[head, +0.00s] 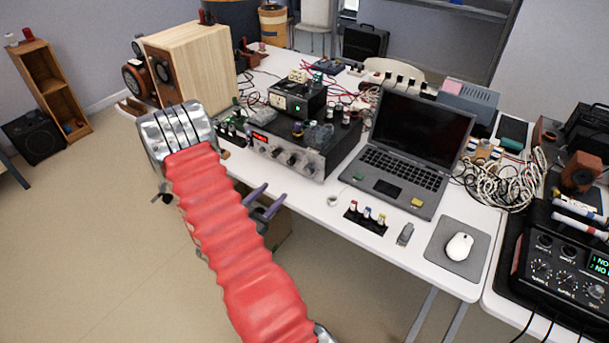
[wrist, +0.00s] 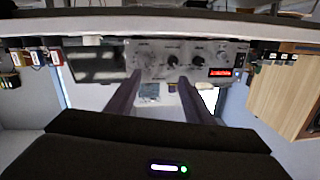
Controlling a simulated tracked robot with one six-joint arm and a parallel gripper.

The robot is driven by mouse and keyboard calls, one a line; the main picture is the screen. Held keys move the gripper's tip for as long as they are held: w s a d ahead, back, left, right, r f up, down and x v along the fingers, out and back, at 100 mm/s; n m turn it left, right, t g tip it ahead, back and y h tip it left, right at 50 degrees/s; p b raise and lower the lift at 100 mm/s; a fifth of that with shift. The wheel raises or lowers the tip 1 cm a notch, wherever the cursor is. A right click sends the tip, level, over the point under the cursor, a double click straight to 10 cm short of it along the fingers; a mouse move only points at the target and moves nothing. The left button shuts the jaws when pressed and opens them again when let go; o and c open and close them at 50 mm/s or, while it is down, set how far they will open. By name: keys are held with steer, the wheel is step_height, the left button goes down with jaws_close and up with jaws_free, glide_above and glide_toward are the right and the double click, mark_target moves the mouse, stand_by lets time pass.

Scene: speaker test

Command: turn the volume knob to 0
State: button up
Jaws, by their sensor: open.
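A grey amplifier (head: 300,148) with a red lit display stands at the table's front edge in the head view. Its front panel (wrist: 190,50) appears upside down in the wrist view. A large knob (head: 308,169) sits at the right of a row of several knobs; I cannot read which is volume. This large knob also seems to show in the wrist view (wrist: 144,48), where its details are blurred. My gripper (head: 276,190) is open, its two purple fingers apart and empty, in front of the panel. In the wrist view the fingertips (wrist: 160,76) point towards the panel, apparently without touching a knob.
A wooden speaker (head: 190,68) stands left of the amplifier. A laptop (head: 412,150) is to its right, with small coloured connectors (head: 367,216) in front. A mouse (head: 459,246) lies farther right. Equipment is stacked on the amplifier. The floor before the table's left part is clear.

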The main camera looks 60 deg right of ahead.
mark_target(307, 172)
steer(key=s, duration=0.1)
steer(key=s+g, duration=0.1)
steer(key=s, duration=0.1)
steer(key=shift+d+f+h, duration=0.1)
steer(key=shift+f+h, duration=0.2)
steer(key=shift+f, duration=0.1)
steer(key=shift+d, duration=0.1)
steer(key=d, duration=0.4)
steer(key=s+d, duration=0.1)
steer(key=d, duration=0.4)
steer(key=s+d, duration=0.1)
steer(key=d, duration=0.3)
steer(key=shift+s+d, duration=0.1)
steer(key=shift+d, duration=0.1)
steer(key=shift+c, duration=0.6)
steer(key=c, duration=0.9)
